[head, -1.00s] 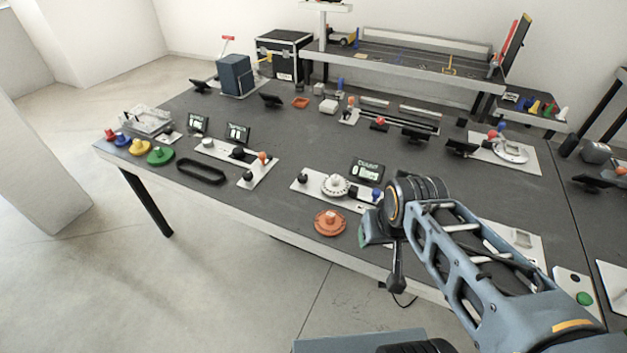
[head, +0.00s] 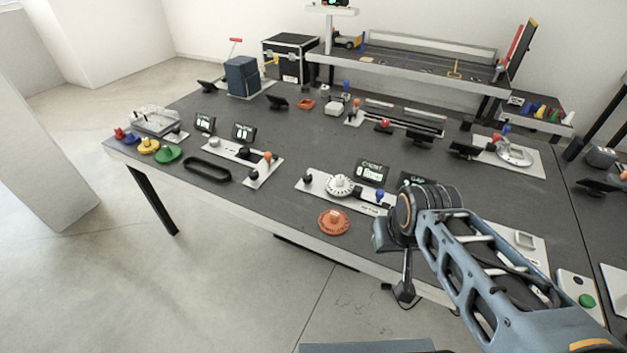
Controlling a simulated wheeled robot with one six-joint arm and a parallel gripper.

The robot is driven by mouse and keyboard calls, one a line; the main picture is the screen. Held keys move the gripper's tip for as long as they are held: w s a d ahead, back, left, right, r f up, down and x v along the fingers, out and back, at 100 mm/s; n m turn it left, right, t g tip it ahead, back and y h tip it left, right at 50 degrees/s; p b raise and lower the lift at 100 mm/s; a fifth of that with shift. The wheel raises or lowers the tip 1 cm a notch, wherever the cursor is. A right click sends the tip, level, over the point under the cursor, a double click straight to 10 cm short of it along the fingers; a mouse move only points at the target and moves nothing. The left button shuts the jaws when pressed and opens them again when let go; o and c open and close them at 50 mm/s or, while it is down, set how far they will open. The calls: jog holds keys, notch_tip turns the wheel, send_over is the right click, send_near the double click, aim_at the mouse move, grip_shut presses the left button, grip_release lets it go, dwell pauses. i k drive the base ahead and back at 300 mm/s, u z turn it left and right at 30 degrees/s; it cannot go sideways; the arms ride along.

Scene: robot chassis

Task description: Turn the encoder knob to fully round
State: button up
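A white round dial (head: 341,186) sits on a pale plate near the front edge of the table, left of my arm. A small display (head: 373,172) stands behind it; its text is too small to read surely. A black knob (head: 244,152) sits on another plate further left, below two displays. I cannot tell for sure which one is the encoder knob. My gripper (head: 404,290) seems to hang below my arm's bend, in front of the table edge and apart from both knobs. Its fingers are too small and dark to read.
An orange disc (head: 333,222) lies at the front edge beside the dial. A blue knob (head: 380,196) and a black knob (head: 308,178) flank the dial. A black oval ring (head: 207,170) and a green knob (head: 168,154) lie to the left. My arm covers the front right.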

aim_at(307, 178)
jog(key=z, duration=0.1)
jog(key=k, duration=0.35)
jog(key=u, duration=0.75)
jog(key=i, duration=0.8)
jog(key=z, duration=0.35)
